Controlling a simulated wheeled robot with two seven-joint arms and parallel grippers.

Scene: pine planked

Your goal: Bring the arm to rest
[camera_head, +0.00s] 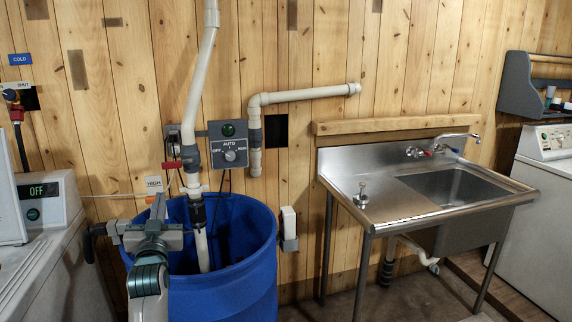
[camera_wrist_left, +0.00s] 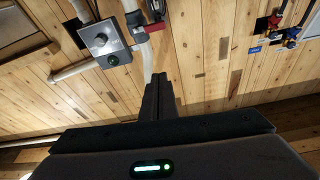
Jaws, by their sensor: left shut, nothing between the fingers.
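My left gripper (camera_head: 159,201) is raised in front of the blue barrel, its arm coming up from the bottom of the head view. It also shows in the left wrist view (camera_wrist_left: 159,78), where its two dark fingers are together with nothing between them. The fingers point toward the plank wall and the white pipe, with no clear contact. The gripper and wrist cover part of the barrel's front left. My right gripper is in neither view.
The blue barrel (camera_head: 245,280) stands close around my left arm, with a white pipe (camera_head: 200,75) descending into it. A grey control box (camera_head: 229,143) hangs behind. A steel sink (camera_head: 385,210) stands right, a white machine (camera_head: 45,270) left. Some floor is clear between barrel and sink.

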